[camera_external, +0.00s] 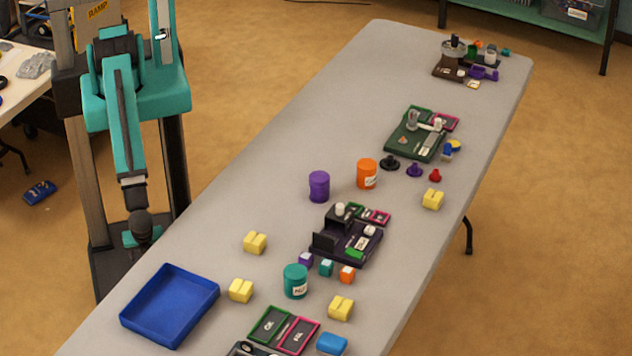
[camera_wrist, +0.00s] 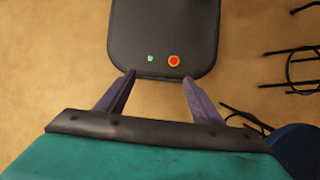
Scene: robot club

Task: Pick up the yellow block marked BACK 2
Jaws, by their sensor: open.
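Several yellow blocks are on the grey table: one (camera_external: 254,242) right of the blue tray, one (camera_external: 240,290) closer to the tray, one (camera_external: 340,307) toward the front and one (camera_external: 432,199) near the right edge. Their markings are too small to read, so I cannot tell which is BACK 2. My gripper (camera_external: 140,238) hangs low beside the table's left edge, apart from every block. In the wrist view my gripper (camera_wrist: 158,79) has its two fingers spread with nothing between them. No block shows in that view.
The blue tray (camera_external: 168,305) is empty at the table's near left. A purple canister (camera_external: 319,186), an orange canister (camera_external: 367,173) and a teal canister (camera_external: 295,281) stand among the blocks. Dark assemblies and small cubes occupy the middle and right. The table's left strip is bare.

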